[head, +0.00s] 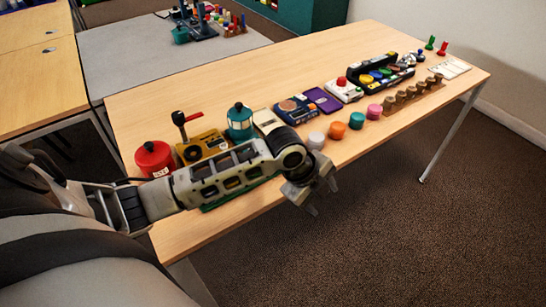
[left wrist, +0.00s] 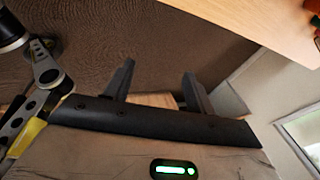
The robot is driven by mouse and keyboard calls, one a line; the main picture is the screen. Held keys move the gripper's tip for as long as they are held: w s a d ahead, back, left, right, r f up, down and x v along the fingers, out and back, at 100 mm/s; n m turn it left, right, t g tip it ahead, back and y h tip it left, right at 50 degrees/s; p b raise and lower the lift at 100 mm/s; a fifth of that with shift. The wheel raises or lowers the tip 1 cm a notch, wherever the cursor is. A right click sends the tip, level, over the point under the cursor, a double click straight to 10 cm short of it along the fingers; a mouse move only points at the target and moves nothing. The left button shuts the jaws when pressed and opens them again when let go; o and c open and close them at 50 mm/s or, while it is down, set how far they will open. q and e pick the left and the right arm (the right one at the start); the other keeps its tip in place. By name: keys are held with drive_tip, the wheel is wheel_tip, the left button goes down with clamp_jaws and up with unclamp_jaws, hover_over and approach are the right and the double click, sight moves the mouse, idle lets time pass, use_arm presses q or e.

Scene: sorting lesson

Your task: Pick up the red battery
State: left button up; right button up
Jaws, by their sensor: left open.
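I cannot make out a red battery for sure in either view. The red things in the head view are a round red can (head: 155,158) at the near left of the table, a red-handled lever on a yellow box (head: 203,145), a red button on a white box (head: 343,90) and a red peg (head: 442,49) at the far right. My left gripper (head: 316,197) is beyond the table's front edge, over the floor, open and empty. Its two spread fingers also show in the left wrist view (left wrist: 157,88). My left arm hides part of the table's near edge. My right gripper is not in view.
The wooden table (head: 255,65) carries a row of things along its front: a teal jar (head: 240,122), a blue device (head: 297,108), coloured round pieces including an orange one (head: 337,130), and a black tray (head: 375,78). The table's back half is mostly clear.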

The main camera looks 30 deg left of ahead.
use_arm(q)
drive_tip(key=w+a+r+m+g+y, duration=0.2)
drive_tip(key=a+r+m, duration=0.3)
drive_tip(key=a+r, duration=0.3)
drive_tip(key=w+a+r+m+g+y, duration=0.2)
drive_tip(key=a+r+m, duration=0.3)
drive_tip(key=a+r, duration=0.25)
drive_tip(key=f, duration=0.6)
drive_tip(key=f+b, duration=0.1)
drive_tip(key=f, duration=0.2)
drive_tip(key=shift+d+f, duration=0.25)
drive_tip(key=shift+f, duration=0.05)
drive_tip(key=shift+s+f, duration=0.15)
drive_tip(key=shift+f, duration=2.55)
drive_tip(key=c, duration=1.1)
